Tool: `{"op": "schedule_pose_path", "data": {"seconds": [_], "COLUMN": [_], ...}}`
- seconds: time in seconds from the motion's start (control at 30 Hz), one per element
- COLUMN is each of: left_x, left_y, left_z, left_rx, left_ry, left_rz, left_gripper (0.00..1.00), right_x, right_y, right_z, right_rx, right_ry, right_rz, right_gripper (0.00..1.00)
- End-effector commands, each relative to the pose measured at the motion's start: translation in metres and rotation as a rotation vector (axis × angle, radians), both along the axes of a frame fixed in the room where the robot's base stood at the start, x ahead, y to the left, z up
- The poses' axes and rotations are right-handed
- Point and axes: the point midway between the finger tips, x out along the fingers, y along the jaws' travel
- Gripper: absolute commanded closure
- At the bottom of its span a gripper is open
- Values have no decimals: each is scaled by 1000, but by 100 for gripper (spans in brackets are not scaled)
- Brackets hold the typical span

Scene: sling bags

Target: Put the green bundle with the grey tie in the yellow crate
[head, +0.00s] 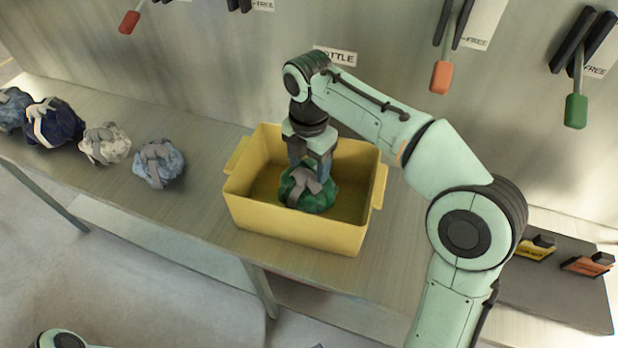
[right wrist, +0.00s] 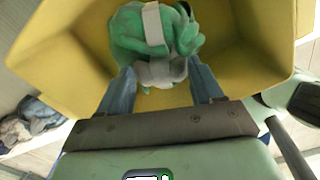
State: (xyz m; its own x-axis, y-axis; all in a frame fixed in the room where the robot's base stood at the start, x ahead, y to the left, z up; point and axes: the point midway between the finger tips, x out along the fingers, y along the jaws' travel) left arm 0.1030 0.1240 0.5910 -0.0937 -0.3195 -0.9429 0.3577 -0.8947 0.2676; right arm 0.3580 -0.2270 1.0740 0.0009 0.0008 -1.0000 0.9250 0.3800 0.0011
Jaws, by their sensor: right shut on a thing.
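The green bundle with the grey tie (head: 312,194) is inside the yellow crate (head: 290,231), between the crate walls. It also shows in the right wrist view (right wrist: 135,35), with its pale grey tie near the fingers. My right gripper (head: 309,172) points down into the crate and is shut on the bundle at its tie. In the right wrist view the two fingers of the gripper (right wrist: 160,85) stand on either side of the tie. Whether the bundle touches the crate floor I cannot tell. My left gripper is not in view; only a bit of my arm shows at the bottom left.
Several other bundles lie on the bench (head: 205,205) left of the crate: a light blue one (head: 158,165), a cream one (head: 105,144) and a dark blue one (head: 52,123). Tools hang on the wall behind. A dark tray (head: 560,290) lies at the right.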

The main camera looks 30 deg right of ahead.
Motion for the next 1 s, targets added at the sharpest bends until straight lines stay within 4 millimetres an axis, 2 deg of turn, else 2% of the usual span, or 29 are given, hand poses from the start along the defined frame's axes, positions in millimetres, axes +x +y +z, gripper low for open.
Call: {"op": "schedule_pose_path", "data": {"seconds": [0.3,0.77,0.8,0.83,0.87,1.0], "left_x": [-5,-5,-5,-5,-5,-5], "left_y": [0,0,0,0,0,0], "left_z": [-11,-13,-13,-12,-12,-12], "left_rx": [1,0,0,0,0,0], "left_ry": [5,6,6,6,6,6], "left_rz": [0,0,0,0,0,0], "left_gripper": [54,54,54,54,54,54], "right_x": [0,0,0,0,0,0], "right_y": [0,0,0,0,0,0], "right_z": [-39,-45,-46,-46,-46,-46], "right_rx": [0,1,0,0,0,0], "right_ry": [0,-2,0,0,1,1], "right_rz": [-1,0,0,0,0,0], "right_gripper": [100,100,22,12,9,9]}}
